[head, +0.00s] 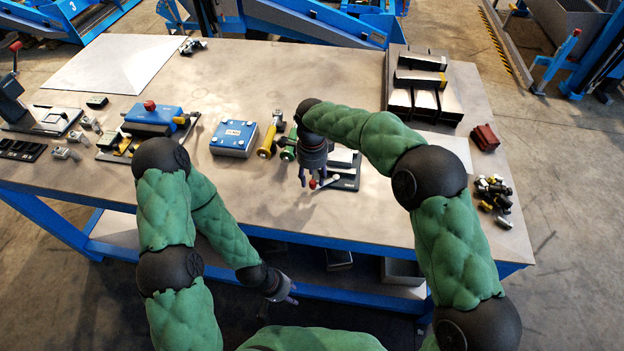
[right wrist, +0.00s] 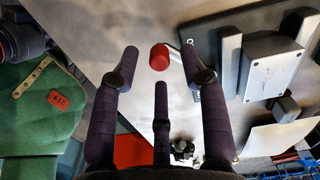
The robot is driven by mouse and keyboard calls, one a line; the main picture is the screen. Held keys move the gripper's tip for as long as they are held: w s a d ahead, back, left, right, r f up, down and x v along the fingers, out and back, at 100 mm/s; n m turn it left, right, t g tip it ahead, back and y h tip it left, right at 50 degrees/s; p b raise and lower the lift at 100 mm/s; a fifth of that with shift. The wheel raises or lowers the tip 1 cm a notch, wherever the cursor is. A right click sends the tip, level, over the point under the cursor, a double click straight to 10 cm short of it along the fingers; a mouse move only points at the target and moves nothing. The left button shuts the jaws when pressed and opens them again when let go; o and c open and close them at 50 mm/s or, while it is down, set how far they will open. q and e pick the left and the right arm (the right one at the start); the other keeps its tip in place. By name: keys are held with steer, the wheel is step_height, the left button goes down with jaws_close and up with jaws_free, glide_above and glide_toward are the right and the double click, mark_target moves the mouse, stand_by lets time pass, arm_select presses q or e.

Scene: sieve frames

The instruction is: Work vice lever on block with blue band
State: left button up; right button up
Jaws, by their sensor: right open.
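The small vice (head: 345,178) stands near the table's front edge, partly hidden by my right arm in the head view. Its lever ends in a red knob (head: 313,184). In the right wrist view the vice (right wrist: 228,62) shows a pale grey block-like part (right wrist: 270,66) on a dark base. I cannot make out a blue band. My right gripper (head: 311,180) is open above the lever end. In the right wrist view the red knob (right wrist: 160,58) lies between the spread fingers (right wrist: 160,70), apparently not held. My left gripper (head: 284,291) hangs low before the table; its opening is unclear.
Left of the vice are green (head: 289,146) and yellow (head: 268,140) cylinders, a blue box (head: 234,138) and a blue device (head: 153,116). Dark trays (head: 424,100), a dark red block (head: 485,138) and loose small parts (head: 494,192) lie right. The table's middle back is clear.

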step_height(320, 180, up, 10)
stand_by(0.4)
steer(key=shift+f, duration=0.1)
